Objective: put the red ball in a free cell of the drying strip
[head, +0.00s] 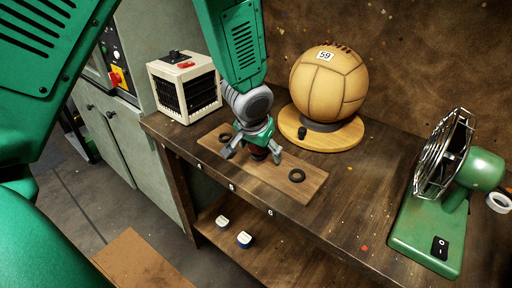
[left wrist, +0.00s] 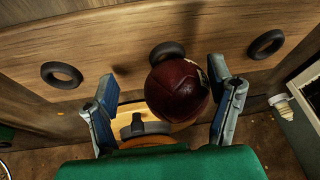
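The drying strip (head: 268,183) is a wooden board on the bench with dark rings as cells. The left ring (head: 225,137) and right ring (head: 297,175) are empty in the head view. My left gripper (head: 251,153) is over the strip's middle, fingers spread. The dark red ball (left wrist: 177,92) is between the fingers in the left wrist view, close to the right finger with a gap at the left one. It overlaps the middle ring (left wrist: 165,50); I cannot tell whether it rests in it. In the head view the gripper mostly hides the ball. My right gripper is not in view.
A large tan ball (head: 328,84) stands on a round wooden base (head: 322,138) behind the strip. A white heater-like box (head: 185,84) is at the back left. A green fan (head: 440,200) is at the right. The bench between strip and fan is mostly clear.

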